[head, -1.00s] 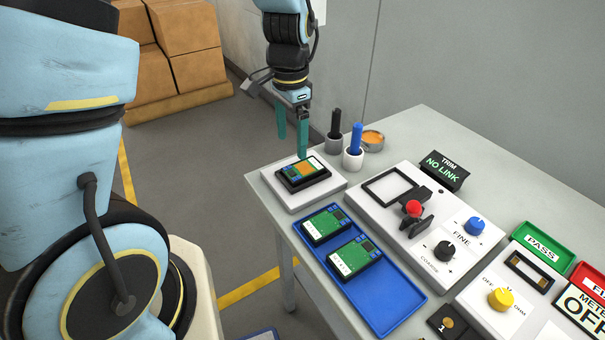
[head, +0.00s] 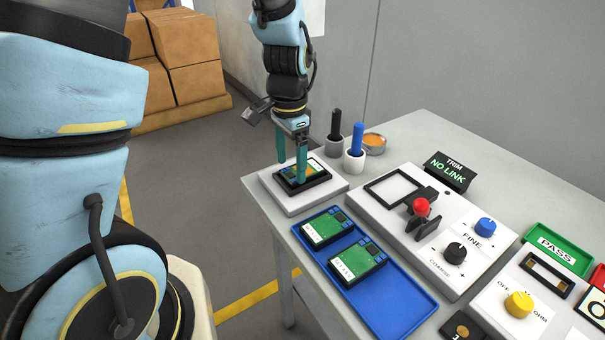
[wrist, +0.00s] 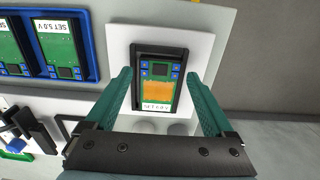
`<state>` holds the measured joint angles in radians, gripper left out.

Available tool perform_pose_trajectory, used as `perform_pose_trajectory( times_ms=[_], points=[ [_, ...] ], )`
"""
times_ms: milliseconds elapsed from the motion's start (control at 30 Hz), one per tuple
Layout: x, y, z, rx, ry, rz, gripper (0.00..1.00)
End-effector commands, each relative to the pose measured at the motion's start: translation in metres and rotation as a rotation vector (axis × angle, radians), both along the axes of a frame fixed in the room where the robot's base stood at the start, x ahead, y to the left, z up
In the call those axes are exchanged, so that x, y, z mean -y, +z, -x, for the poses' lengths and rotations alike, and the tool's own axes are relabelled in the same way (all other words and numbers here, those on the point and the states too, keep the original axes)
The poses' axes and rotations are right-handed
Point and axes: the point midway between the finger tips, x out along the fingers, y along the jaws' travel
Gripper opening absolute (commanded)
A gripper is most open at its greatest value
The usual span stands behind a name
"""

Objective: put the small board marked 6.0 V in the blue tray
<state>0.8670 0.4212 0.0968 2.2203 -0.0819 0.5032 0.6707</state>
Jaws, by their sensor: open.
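A small green board with an orange patch (wrist: 156,90) sits in a black frame on a white pad; its label begins with SET, but I cannot read the value. It also shows in the head view (head: 312,170), partly behind a finger. My gripper (head: 291,170) is open, its teal fingers low over this board. In the wrist view my gripper (wrist: 159,76) has one finger on each side of the board, apart from it. The blue tray (head: 392,300) holds two similar boards in its left part; one (wrist: 60,50) reads SET 5.0 V.
The white pad (head: 275,200) is at the table's left corner. Behind it stand a black-handled tool (head: 336,125), a blue-handled tool (head: 356,140) and a round tin (head: 374,142). A white trim fixture (head: 365,205) lies right of the tray. The tray's right part is empty.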

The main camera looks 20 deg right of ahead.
Motion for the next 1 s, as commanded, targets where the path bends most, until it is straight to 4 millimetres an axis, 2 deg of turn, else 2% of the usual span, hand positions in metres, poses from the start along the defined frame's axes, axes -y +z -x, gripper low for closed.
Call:
perform_pose_trajectory(
  times_ms=[1000],
  points=[
    [0.000, -0.013, 0.000, 0.000, 0.000, -0.001, 0.88]
  ],
)
